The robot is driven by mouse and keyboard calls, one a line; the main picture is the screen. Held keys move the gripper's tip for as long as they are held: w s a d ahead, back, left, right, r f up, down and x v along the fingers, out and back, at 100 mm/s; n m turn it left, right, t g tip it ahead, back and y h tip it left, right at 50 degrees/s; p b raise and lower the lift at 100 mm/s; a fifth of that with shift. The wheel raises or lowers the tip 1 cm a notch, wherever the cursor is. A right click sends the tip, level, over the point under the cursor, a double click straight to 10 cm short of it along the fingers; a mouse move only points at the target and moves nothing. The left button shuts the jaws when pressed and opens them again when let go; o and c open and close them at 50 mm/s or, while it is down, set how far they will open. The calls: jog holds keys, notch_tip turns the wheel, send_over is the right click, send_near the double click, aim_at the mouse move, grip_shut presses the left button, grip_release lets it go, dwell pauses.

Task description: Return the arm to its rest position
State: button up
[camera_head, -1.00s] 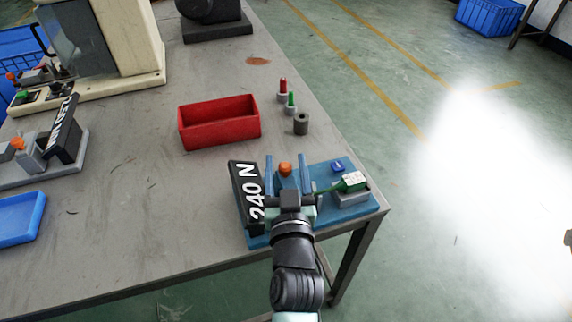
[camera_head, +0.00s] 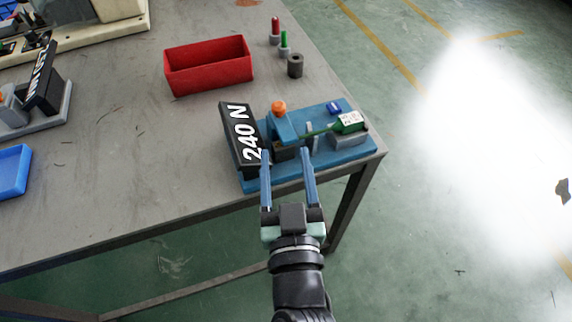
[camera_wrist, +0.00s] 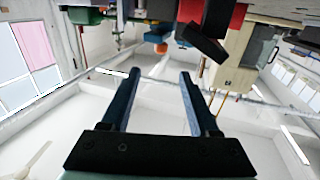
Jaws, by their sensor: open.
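My gripper (camera_head: 286,168) is open and empty in the head view. Its two blue fingers are spread apart in front of the table's near edge, by the near side of a blue test fixture (camera_head: 352,153). I cannot tell whether they touch it.
A grey table (camera_head: 120,165) holds a red bin (camera_head: 208,75), red (camera_head: 275,31) and green (camera_head: 284,45) pieces, and a dark grey cylinder (camera_head: 295,65). A blue tray (camera_head: 10,180) lies at the left. Open floor (camera_head: 430,250) is to the right.

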jog(key=shift+s, duration=0.25)
dwell(0.3)
jog(key=w+a+r+n+t, duration=0.1)
jog(key=w+r+t, duration=0.3)
jog(key=r, duration=1.2)
jog(key=s+r+t+p, duration=0.2)
jog(key=r+p, duration=0.8)
jog(key=r, duration=1.4)
jog(key=s+r+m+t+h+p, duration=0.1)
jog(key=s+r+t+p, duration=0.2)
jog(key=r+p, duration=0.8)
notch_tip(320, 180, up, 14)
jog(key=shift+s+m, duration=0.3)
jog(key=shift+s, duration=0.55)
